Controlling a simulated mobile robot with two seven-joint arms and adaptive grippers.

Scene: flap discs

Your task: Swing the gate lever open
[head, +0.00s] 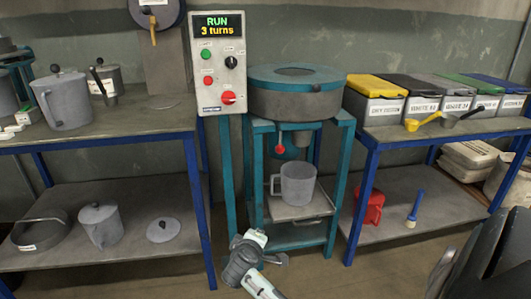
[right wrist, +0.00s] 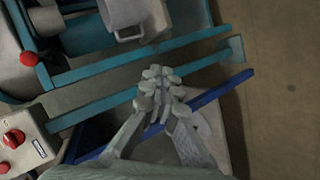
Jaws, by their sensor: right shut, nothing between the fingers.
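The gate lever shows as a red ball knob (head: 279,149) under the round teal-and-grey machine drum (head: 297,95). In the right wrist view the red knob (right wrist: 28,58) is at the upper left, clear of my fingers. My right gripper (head: 276,259) is low in front of the machine stand in the head view, well below the knob. In the right wrist view its fingertips (right wrist: 160,85) are together and empty, touching no lever. My left gripper is not in view.
A grey jug (head: 297,184) stands on the stand's shelf below the outlet. The control panel (head: 219,62) reads "RUN 3 turns" on the left. Teal stand legs (head: 337,190) flank the jug. Benches with bins (head: 375,106) and pitchers (head: 63,100) stand either side.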

